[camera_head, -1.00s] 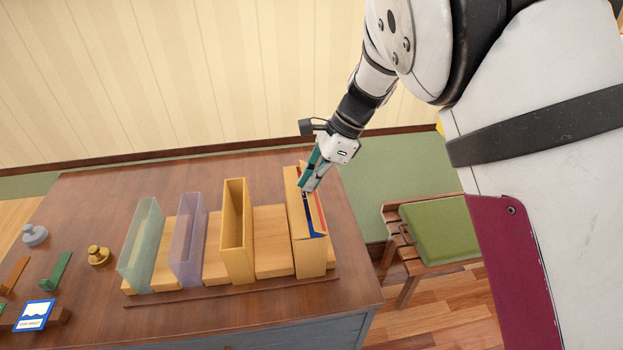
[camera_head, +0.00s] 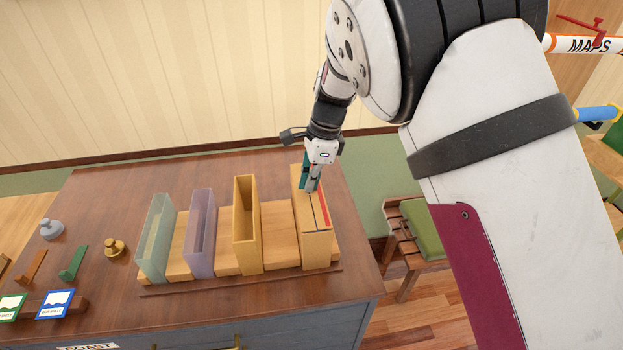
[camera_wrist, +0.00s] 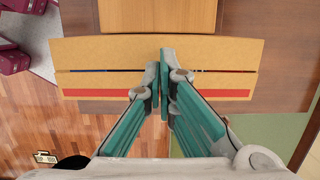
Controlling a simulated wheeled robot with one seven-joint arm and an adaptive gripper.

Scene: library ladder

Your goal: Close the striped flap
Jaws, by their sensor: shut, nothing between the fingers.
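The striped flap (camera_head: 324,211), tan with a red stripe, lies nearly level on the right side of the tall tan box (camera_head: 315,250). In the wrist view the striped flap (camera_wrist: 100,92) lies beside a plain tan top panel (camera_wrist: 90,50), with a thin dark line between them. My gripper (camera_head: 312,189) is shut and empty, pointing down at the far part of the box top. In the wrist view my gripper (camera_wrist: 160,75) covers the middle of the line and part of the flap. I cannot tell whether the fingertips touch it.
Left of the box stand a yellow open holder (camera_head: 246,240), a purple one (camera_head: 199,245) and a pale green one (camera_head: 157,250). A brass knob (camera_head: 115,247) sits further left. A bench with a green cushion (camera_head: 424,228) stands right of the table.

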